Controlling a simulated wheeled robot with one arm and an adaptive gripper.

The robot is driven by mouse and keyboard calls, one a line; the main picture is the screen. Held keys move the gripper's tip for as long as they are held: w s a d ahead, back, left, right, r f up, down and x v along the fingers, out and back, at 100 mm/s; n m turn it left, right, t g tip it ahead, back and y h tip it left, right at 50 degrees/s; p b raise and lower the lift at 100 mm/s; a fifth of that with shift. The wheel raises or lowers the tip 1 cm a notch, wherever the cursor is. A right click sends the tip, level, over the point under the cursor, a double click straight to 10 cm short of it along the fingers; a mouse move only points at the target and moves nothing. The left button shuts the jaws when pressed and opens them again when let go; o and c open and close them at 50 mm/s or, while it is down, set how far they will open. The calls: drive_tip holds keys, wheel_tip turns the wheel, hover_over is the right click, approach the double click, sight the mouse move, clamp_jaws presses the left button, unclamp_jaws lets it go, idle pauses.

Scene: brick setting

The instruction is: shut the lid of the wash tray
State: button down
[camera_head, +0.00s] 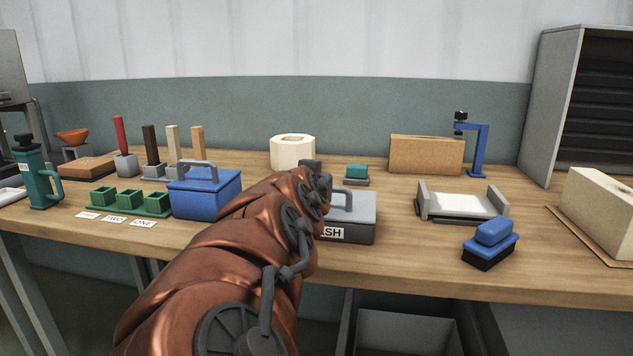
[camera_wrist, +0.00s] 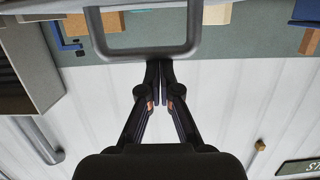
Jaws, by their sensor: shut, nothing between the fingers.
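The wash tray (camera_head: 358,234) is a grey box on the bench with a white label, its first letter hidden by my arm. Its grey lid (camera_head: 362,207) appears to lie level on top, though its left part is hidden. A grey loop handle (camera_head: 377,200) stands up from the lid; in the wrist view the handle (camera_wrist: 148,52) is large and close. My gripper (camera_wrist: 160,64) is shut and empty, its fingertips close to the handle bar; I cannot tell whether they touch. In the head view my arm mostly hides the gripper.
A blue lidded box (camera_head: 203,196) stands left of my arm. A grey tray-like stand (camera_head: 462,203) and a blue brush-like block (camera_head: 489,243) are to the right. A teal-topped block (camera_head: 356,172) and a pale octagonal block (camera_head: 292,153) stand behind.

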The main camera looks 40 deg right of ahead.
drive_tip(key=shift+s+d+f, duration=0.1)
drive_tip(key=shift+s+f, duration=0.15)
drive_tip(key=shift+f, duration=0.45)
drive_tip(key=shift+s+d+f+g, duration=0.1)
drive_tip(key=shift+f+g, duration=0.2)
drive_tip(key=shift+f, duration=0.1)
wheel_tip(320, 180, up, 12)
drive_tip(key=shift+w+a, duration=0.25)
drive_tip(key=shift+s+r, duration=0.1)
